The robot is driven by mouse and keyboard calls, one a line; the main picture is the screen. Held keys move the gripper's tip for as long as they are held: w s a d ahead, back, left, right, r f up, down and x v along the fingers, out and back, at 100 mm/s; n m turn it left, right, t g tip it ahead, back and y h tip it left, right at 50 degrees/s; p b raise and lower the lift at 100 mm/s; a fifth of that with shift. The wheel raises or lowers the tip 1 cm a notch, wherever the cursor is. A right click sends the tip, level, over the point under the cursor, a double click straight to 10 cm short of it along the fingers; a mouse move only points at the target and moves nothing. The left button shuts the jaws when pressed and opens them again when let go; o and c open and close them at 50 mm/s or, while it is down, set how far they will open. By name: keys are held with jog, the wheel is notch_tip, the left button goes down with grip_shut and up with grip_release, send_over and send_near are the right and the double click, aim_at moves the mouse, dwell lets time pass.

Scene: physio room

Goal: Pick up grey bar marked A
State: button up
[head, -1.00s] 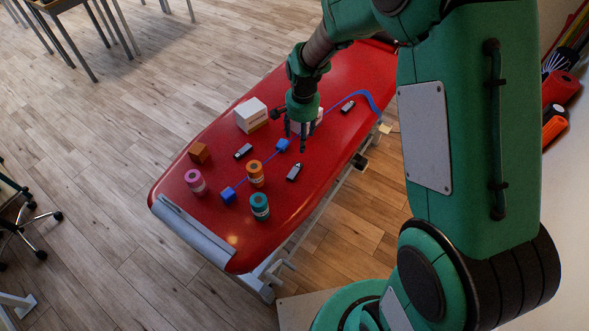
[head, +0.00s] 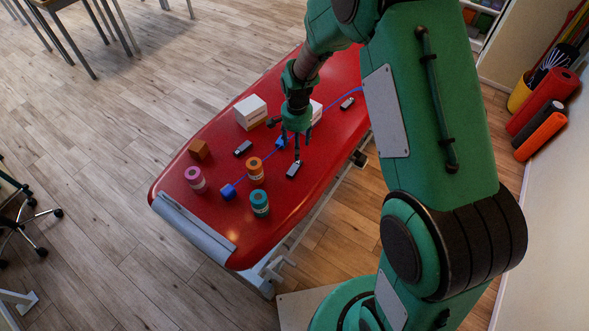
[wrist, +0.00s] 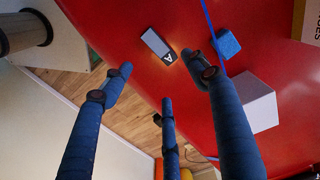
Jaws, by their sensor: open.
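The grey bar marked A (head: 293,169) lies flat on the red treatment table (head: 215,240). One finger passes partly in front of the bar's far side in the head view.
Two similar grey bars (head: 243,148) (head: 347,103) lie apart. Blue blocks (head: 228,191) on a blue cord, white boxes (head: 250,112), a brown cube (head: 199,150), and pink (head: 195,179), orange (head: 255,170) and teal (head: 259,203) rolls stand around. Bare table lies right of the bar.

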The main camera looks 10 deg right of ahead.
jog(key=b, duration=0.1)
send_over(297, 167)
notch_tip(297, 167, down, 7)
jog(key=shift+w+f, duration=0.1)
jog(key=shift+f, duration=0.05)
jog(key=shift+f, duration=0.15)
jog(key=shift+f+b, duration=1.05)
jog(key=shift+f, duration=1.4)
jog(key=c, duration=1.3)
